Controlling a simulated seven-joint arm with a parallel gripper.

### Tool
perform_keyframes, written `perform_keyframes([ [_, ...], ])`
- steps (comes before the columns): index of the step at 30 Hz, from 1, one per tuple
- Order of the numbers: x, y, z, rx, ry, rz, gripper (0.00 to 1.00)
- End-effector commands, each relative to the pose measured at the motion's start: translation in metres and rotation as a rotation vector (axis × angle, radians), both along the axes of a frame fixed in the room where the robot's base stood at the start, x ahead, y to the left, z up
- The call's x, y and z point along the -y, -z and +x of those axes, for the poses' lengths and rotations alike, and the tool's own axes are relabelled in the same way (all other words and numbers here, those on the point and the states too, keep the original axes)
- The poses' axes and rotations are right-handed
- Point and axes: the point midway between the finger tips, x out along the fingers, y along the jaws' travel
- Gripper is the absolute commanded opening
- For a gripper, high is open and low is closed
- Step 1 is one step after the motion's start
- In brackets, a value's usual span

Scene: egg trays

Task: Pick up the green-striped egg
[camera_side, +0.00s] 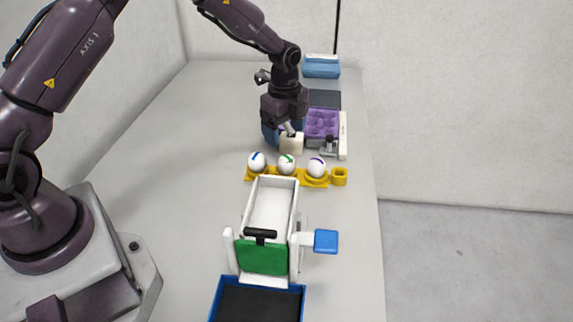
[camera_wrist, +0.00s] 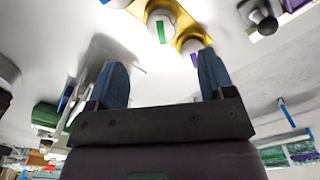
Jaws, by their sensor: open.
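The green-striped egg (camera_side: 286,164) sits in the middle of a yellow holder (camera_side: 302,181), between a blue-striped egg (camera_side: 257,162) and a purple-striped egg (camera_side: 317,167). In the wrist view the green-striped egg (camera_wrist: 162,28) is near the top, beyond the fingertips and about midway between them. The purple-striped egg (camera_wrist: 190,46) is right of it, and the blue-striped egg (camera_wrist: 116,3) is cut off at the top edge. My gripper (camera_wrist: 163,75) has its two blue fingers spread with nothing between them. In the side view it is behind the egg row, apart from the eggs.
A white trough (camera_side: 270,205) with a green panel (camera_side: 262,257) stands in front of the eggs, with a blue-rimmed tray (camera_side: 300,302) nearer. A blue square (camera_side: 326,241) juts right. A purple tray (camera_side: 322,122) lies behind.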

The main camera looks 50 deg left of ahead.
Motion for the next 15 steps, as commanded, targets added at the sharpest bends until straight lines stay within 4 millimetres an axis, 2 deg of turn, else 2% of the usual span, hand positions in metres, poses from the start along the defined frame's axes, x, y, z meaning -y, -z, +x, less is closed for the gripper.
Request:
perform_keyframes([
  [1,0.0,0.012,-0.001,-0.005,0.0,-0.001,0.76],
  [4,0.0,0.029,-0.001,-0.004,0.0,0.001,0.76],
  [11,0.001,0.046,0.0,0.0,-0.001,0.0,0.76],
  [15,0.002,0.064,0.001,-0.003,-0.001,0.0,0.76],
])
